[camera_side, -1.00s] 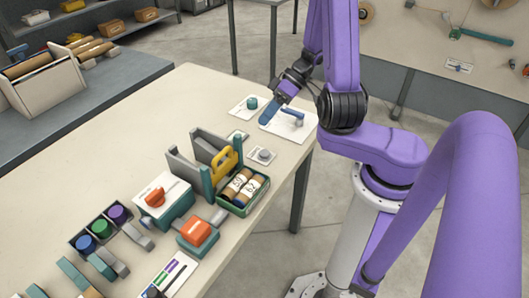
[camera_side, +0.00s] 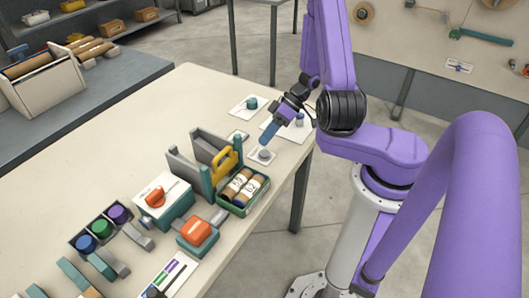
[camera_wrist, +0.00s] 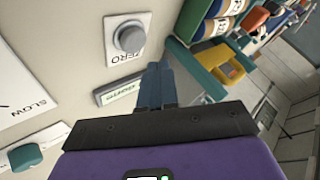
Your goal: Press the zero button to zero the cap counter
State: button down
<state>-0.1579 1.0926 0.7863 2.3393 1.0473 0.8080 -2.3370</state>
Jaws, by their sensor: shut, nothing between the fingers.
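The zero button is a round grey button (camera_wrist: 131,38) on a white plate marked ZERO, in the upper middle of the wrist view. In the side view the button (camera_side: 264,154) sits near the table's right edge. My gripper (camera_side: 265,139) is shut and empty, its blue fingers pointing down just behind the button and apart from it. In the wrist view the fingertips (camera_wrist: 158,68) show below and right of the button. A small counter display (camera_wrist: 119,92) lies beside the ZERO plate; its digits are too small to read. It also shows in the side view (camera_side: 238,135).
A green-rimmed tray (camera_side: 224,203) with brown rolls and a yellow handle (camera_side: 226,162) stand left of the button. A teal knob (camera_side: 251,103) on a white card and a blue-grey post (camera_side: 299,119) stand behind.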

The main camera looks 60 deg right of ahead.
aim_at(267, 151)
jog(key=shift+f, duration=0.8)
jog(key=shift+f, duration=0.15)
dwell(1.5)
jog(key=shift+f, duration=0.25)
jog(key=shift+f, duration=0.4)
dwell(0.7)
jog(key=shift+r, duration=0.85)
jog(key=shift+r, duration=2.5)
